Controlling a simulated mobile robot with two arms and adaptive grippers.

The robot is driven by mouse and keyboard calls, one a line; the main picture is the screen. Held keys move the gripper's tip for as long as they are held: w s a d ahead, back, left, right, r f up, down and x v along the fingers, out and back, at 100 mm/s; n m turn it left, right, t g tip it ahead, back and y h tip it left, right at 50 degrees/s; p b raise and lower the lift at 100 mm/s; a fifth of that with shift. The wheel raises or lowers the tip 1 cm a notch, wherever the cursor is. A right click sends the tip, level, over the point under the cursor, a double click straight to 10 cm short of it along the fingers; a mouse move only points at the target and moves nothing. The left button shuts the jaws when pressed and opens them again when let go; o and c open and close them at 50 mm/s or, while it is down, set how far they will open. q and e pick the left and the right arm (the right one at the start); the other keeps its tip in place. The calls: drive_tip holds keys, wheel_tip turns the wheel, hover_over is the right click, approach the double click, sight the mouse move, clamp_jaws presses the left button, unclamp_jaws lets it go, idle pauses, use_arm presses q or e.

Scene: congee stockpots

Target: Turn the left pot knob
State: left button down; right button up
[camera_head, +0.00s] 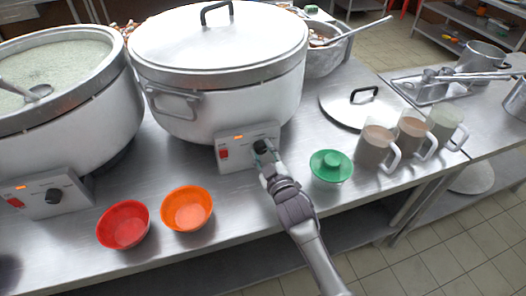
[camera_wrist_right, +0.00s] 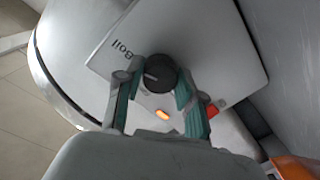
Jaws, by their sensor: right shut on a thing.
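Two large white stockpots stand side by side. The left pot (camera_head: 110,115) is open, full of pale congee with a ladle in it. Its black knob (camera_head: 53,196) is on the control box at lower left, with no gripper near it. The lidded pot (camera_head: 215,108) to its right has a control box (camera_head: 235,160) with a black knob (camera_head: 260,146). My right gripper (camera_head: 264,154) is shut on that knob; in the right wrist view the knob (camera_wrist_right: 160,72) sits between the two green-padded fingertips. The box carries a lit orange light (camera_wrist_right: 163,114) and a red switch. My left gripper is not in view.
A red bowl (camera_head: 123,225) and an orange bowl (camera_head: 187,209) stand at the front of the steel counter. A green-lidded container (camera_head: 331,166) is just right of my right gripper. Several mugs (camera_head: 374,150) and a loose lid (camera_head: 345,108) lie further right.

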drive_tip(key=shift+f, duration=0.1)
drive_tip(key=o, duration=1.1)
drive_tip(key=shift+o, duration=0.2)
drive_tip(key=v, duration=1.2)
drive_tip(key=shift+d, duration=0.1)
